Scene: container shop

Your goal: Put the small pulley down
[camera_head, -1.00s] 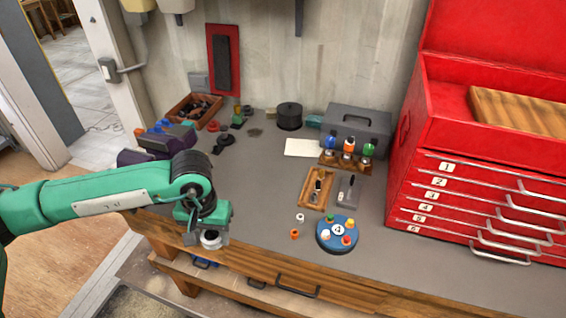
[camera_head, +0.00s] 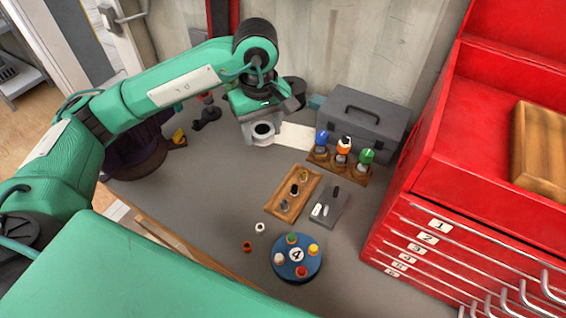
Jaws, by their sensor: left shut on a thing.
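My left gripper (camera_head: 256,134) hangs over the back part of the grey workbench (camera_head: 225,200), left of the white paper. It is shut on a small grey, ring-like thing with a dark centre, which I take to be the small pulley (camera_head: 251,140). The fingers partly hide it, and I cannot tell whether it touches the bench top. My right gripper is not in view.
A white paper (camera_head: 296,141), a grey toolbox (camera_head: 361,119), a wooden rack of bottles (camera_head: 353,172), a wooden tray (camera_head: 289,207) and a blue round holder (camera_head: 285,267) stand to the right. A red tool chest (camera_head: 440,190) bounds the right. Bare bench lies in front.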

